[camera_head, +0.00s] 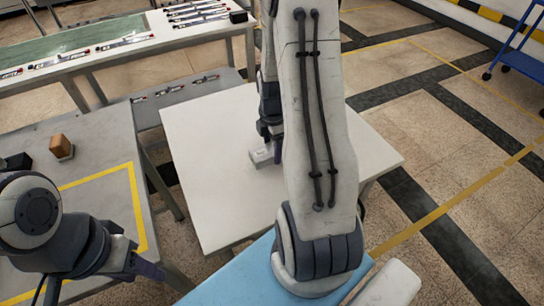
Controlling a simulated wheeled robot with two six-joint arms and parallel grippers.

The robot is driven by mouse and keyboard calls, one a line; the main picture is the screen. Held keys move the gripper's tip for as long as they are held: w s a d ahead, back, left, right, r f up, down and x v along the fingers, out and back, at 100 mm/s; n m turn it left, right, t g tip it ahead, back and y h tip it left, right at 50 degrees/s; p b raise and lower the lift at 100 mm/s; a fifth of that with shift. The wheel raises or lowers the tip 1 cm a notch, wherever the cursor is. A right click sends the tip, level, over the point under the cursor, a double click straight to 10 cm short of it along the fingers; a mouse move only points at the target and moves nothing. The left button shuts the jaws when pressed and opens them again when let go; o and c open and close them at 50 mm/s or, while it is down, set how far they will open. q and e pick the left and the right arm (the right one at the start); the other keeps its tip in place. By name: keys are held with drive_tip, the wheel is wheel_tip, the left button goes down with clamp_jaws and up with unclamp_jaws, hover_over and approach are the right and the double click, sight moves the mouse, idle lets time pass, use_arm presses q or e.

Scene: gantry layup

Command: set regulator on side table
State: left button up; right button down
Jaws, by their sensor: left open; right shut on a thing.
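The side table (215,195) is the white-topped table in the middle of the head view. The regulator seems to be the small light grey block (260,157) at my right gripper (269,148), over the middle of the white top. My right gripper is shut on it. I cannot tell whether the block touches the table top. My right arm hides part of the table. My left gripper (102,279) is open at the lower left, over the grey table with the yellow outline, and looks empty.
The grey table (105,150) at left carries a brown block (60,146) and a dark block (17,162). A long workbench (150,43) with several tools stands behind. A blue cart (523,62) is at the upper right. Most of the white top is clear.

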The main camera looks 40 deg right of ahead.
sight(273, 157)
drive_tip(key=shift+f, duration=1.8)
drive_tip(key=shift+f, duration=0.1)
unclamp_jaws()
drive_tip(key=shift+f, duration=0.1)
